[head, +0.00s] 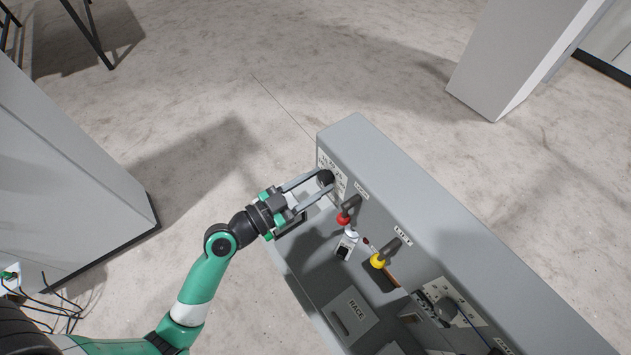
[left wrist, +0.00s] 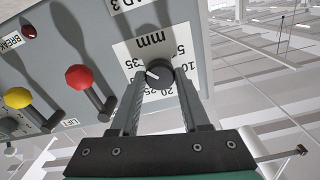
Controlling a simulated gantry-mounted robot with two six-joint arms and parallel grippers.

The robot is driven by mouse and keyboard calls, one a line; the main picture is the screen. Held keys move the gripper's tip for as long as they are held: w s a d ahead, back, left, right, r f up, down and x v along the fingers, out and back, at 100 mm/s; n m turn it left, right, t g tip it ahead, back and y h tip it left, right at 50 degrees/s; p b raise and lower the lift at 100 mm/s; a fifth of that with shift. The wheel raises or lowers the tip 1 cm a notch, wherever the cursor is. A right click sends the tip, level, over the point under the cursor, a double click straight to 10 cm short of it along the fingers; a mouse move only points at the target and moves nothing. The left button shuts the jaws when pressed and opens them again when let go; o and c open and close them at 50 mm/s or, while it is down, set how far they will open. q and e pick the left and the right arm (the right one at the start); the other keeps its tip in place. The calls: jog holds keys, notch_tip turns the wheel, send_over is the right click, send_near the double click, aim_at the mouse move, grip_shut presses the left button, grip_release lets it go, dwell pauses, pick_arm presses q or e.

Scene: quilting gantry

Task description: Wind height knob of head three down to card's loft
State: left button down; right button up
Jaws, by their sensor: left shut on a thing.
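The height knob (head: 326,178) is a dark round knob at the near left end of the grey machine. In the left wrist view the knob (left wrist: 158,75) sits on a white scale plate (left wrist: 135,50) marked in mm, under a partly cut-off label ending in "D 3". Its white pointer mark faces up and left in that view. My left gripper (head: 322,183) is shut on the knob, one finger on each side; its fingers also show in the left wrist view (left wrist: 157,90). I cannot make out a card with a loft figure. My right gripper is not in view.
Beside the knob are a red-balled lever (head: 343,218) and a yellow-balled lever (head: 378,261). Another dial (head: 446,308) is further right.

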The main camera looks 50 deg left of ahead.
pick_arm(q)
jog(key=shift+n, duration=0.3)
jog(key=n, duration=0.2)
jog(key=shift+n, duration=0.3)
jog(key=n, duration=0.3)
jog(key=shift+n+p, duration=0.35)
jog(key=shift+n, duration=0.05)
jog(key=n+p, duration=0.1)
jog(key=n, duration=0.5)
jog(key=shift+r+p, duration=0.1)
jog(key=shift+p, duration=0.2)
jog(key=n+p, duration=0.1)
jog(key=n, duration=0.2)
jog(key=shift+n, duration=0.4)
jog(key=n+p, duration=0.1)
jog(key=n, duration=0.2)
jog(key=shift+n, duration=0.4)
jog(key=n+p, duration=0.2)
jog(key=n, duration=0.2)
jog(key=shift+n+p, duration=0.5)
jog(key=shift+n, duration=1)
